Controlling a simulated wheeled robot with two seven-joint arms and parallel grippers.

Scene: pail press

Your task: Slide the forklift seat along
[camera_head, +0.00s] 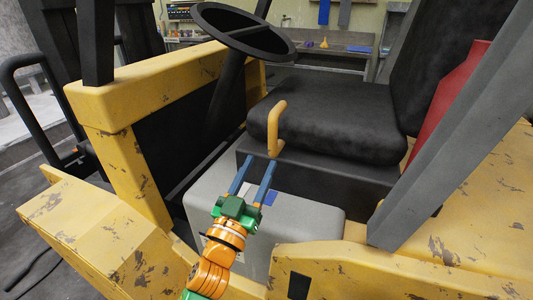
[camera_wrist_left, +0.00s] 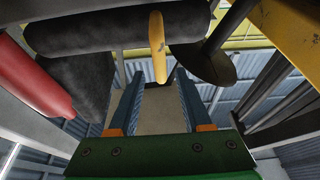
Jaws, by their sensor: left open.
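The black forklift seat (camera_head: 330,110) has a flat cushion and a tall backrest (camera_head: 435,55) at the upper right. A yellow lever (camera_head: 275,128) stands at the cushion's near front corner, above the dark seat base (camera_head: 320,172). My left gripper (camera_head: 261,159) is open, its two blue fingers pointing at the lever's lower end. In the left wrist view, the lever (camera_wrist_left: 157,47) hangs from the top, and its end shows between the open fingertips (camera_wrist_left: 159,72). I cannot tell whether a finger touches it. Nothing is held. My right gripper is out of view.
A black steering wheel (camera_head: 243,32) is ahead of the seat. A grey box (camera_head: 310,210) is below the seat base. Yellow worn bodywork (camera_head: 105,235) lies on both sides of my arm. A grey post (camera_head: 455,125) and a red cylinder (camera_head: 458,95) stand right.

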